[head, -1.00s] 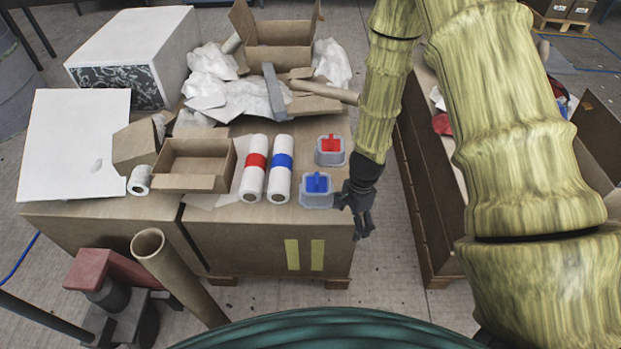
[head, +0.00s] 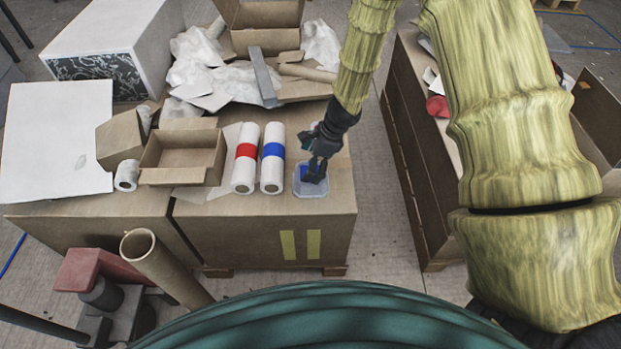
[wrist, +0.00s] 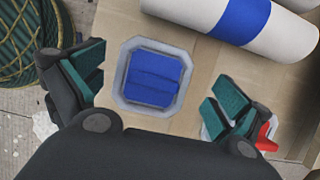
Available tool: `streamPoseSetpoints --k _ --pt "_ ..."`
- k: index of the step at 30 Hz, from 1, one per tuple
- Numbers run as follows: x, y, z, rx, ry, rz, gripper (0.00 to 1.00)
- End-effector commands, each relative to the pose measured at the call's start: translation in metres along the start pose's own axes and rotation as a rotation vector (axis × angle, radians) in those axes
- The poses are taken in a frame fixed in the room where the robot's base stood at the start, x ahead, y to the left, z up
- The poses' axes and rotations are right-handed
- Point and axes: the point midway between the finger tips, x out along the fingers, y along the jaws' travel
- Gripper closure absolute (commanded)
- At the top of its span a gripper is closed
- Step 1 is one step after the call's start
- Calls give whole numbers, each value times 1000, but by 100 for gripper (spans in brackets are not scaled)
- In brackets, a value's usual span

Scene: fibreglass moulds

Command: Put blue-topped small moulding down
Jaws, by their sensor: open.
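The blue-topped small moulding (wrist: 153,78) rests upright on the cardboard-brown box top, near its right edge. In the head view its pale tray-like base (head: 311,188) shows, with the blue top mostly covered by my gripper. My gripper (head: 315,172) is open above it. In the wrist view my gripper's fingers (wrist: 160,95) stand wide apart, one on each side of the moulding, with clear gaps and no contact seen. The red-topped moulding shows only as a bit of red (wrist: 266,136) behind the right finger; in the head view my gripper hides it.
A blue-banded roll (head: 273,165) and a red-banded roll (head: 245,160) lie just left of the moulding. An open carton (head: 180,158) and crumpled paper (head: 215,75) lie further left and behind. A gap of floor separates this box from a long brown crate (head: 415,150) at the right.

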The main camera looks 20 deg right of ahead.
Motion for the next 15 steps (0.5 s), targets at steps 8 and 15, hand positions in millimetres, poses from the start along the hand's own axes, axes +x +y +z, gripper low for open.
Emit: streamPoseSetpoints --k 8,15 --pt "32 5 -9 2 0 3 0" --pt "49 3 -8 0 1 -1 0"
